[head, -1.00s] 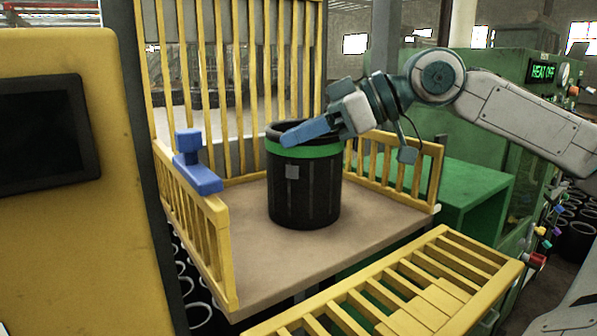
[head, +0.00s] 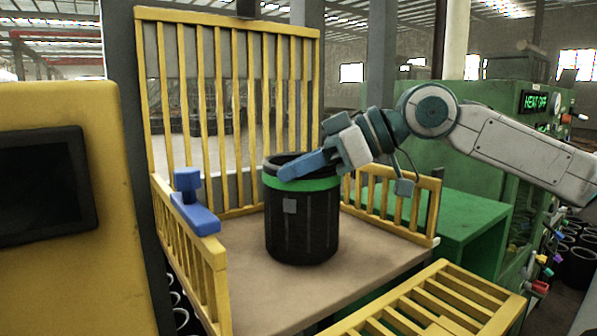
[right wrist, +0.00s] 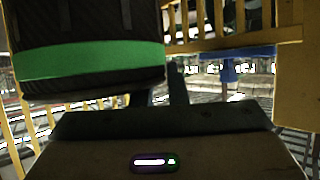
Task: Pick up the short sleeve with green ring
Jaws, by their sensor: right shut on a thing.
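The short sleeve (head: 302,225) is a black, open-topped cylinder with a green ring below its rim and a small grey square on its side. It stands upright on the brown platform (head: 245,285). My right gripper (head: 300,167) reaches in from the right and is shut on the sleeve's rim, with a blue finger across the green ring's top edge. The far finger is hidden. In the right wrist view the sleeve (right wrist: 90,62) fills the upper left, its green ring across it. My left gripper is not in view.
Yellow railings (head: 228,16) stand behind and beside the platform. A blue block-shaped fitting (head: 196,214) sits on the left rail. A yellow slatted gate (head: 440,295) is at the front right. A green machine (head: 480,215) stands right, a yellow cabinet with a dark screen (head: 45,190) left.

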